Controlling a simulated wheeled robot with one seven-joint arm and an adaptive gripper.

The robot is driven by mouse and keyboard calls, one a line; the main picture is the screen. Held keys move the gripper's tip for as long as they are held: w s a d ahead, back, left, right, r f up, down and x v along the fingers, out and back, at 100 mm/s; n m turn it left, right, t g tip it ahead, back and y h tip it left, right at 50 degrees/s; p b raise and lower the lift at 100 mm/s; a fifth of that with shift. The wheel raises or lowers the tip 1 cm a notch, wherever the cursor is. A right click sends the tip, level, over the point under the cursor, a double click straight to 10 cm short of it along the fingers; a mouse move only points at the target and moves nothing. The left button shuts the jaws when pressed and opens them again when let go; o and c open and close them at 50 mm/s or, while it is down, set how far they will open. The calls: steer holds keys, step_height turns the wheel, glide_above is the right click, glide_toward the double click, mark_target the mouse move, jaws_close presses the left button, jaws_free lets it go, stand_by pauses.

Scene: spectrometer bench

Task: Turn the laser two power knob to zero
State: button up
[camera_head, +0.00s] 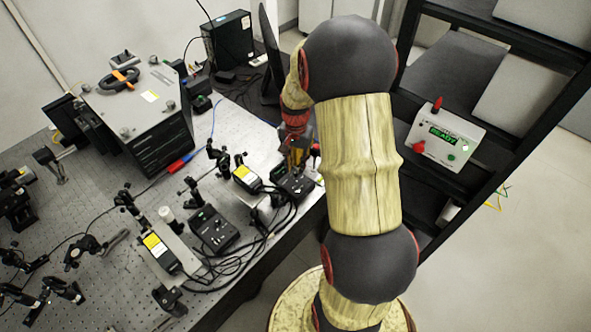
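Two black control boxes sit near the bench's right edge, one nearer (213,229) and one farther (294,184). Each is near a laser module with a yellow label, one nearer (158,250) and one farther (246,178). I cannot read which is laser two, and the knobs are too small to make out. My gripper (298,158) is above the farther control box, pointing down. My arm partly covers it, so I cannot tell whether its fingers are open or touch the box.
Black cables (240,262) lie bunched beside the boxes. Optics mounts (190,190) stand around the lasers on the perforated bench (100,290). A large grey instrument (135,100) is at the back left. A white box reading READY (445,138) sits on the black rack at right.

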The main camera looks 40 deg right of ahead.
mark_target(296, 174)
steer(key=shift+f, duration=1.2)
steer(key=shift+c, duration=1.1)
jaws_close()
